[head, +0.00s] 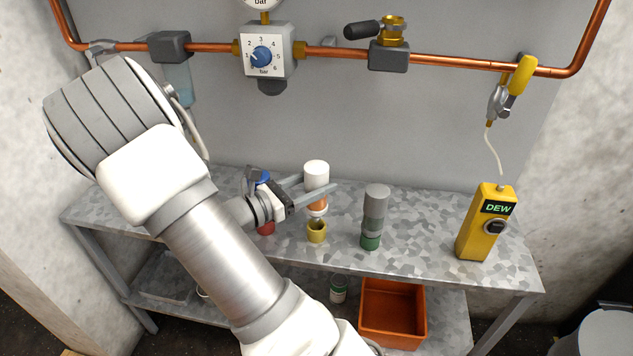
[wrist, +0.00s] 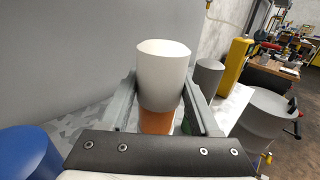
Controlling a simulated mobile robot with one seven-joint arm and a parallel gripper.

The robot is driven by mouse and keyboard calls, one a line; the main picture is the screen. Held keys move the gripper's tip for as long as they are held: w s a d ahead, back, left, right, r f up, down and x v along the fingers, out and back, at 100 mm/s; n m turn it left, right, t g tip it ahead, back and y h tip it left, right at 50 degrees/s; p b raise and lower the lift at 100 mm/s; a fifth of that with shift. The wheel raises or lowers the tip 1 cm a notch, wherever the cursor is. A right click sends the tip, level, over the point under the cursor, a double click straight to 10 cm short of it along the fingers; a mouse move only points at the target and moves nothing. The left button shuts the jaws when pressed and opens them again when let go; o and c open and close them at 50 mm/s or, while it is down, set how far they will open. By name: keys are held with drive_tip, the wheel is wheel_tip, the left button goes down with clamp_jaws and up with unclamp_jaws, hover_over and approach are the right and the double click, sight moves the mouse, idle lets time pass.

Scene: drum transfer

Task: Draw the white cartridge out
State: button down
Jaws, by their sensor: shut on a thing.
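The white cartridge (head: 316,172) stands upright above the table, with an orange part (head: 317,208) below its white body. My gripper (head: 319,189) is shut on it, one finger on each side. In the wrist view the white cartridge (wrist: 163,75) sits between the two fingers (wrist: 162,105), with the orange part (wrist: 157,122) under it. A small yellow cup (head: 317,232) stands on the table directly below. I cannot tell whether the orange part touches the cup.
A grey-and-green cylinder (head: 374,215) stands close to the right, and a yellow DEW meter (head: 487,222) farther right. A blue-topped item (head: 263,177) and a red base (head: 266,228) are left, partly behind my gripper. Copper pipe (head: 340,51) runs along the wall. An orange bin (head: 393,316) is below.

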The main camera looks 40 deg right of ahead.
sight(306, 171)
drive_tip(key=shift+r+p, duration=2)
drive_tip(key=shift+p, duration=0.05)
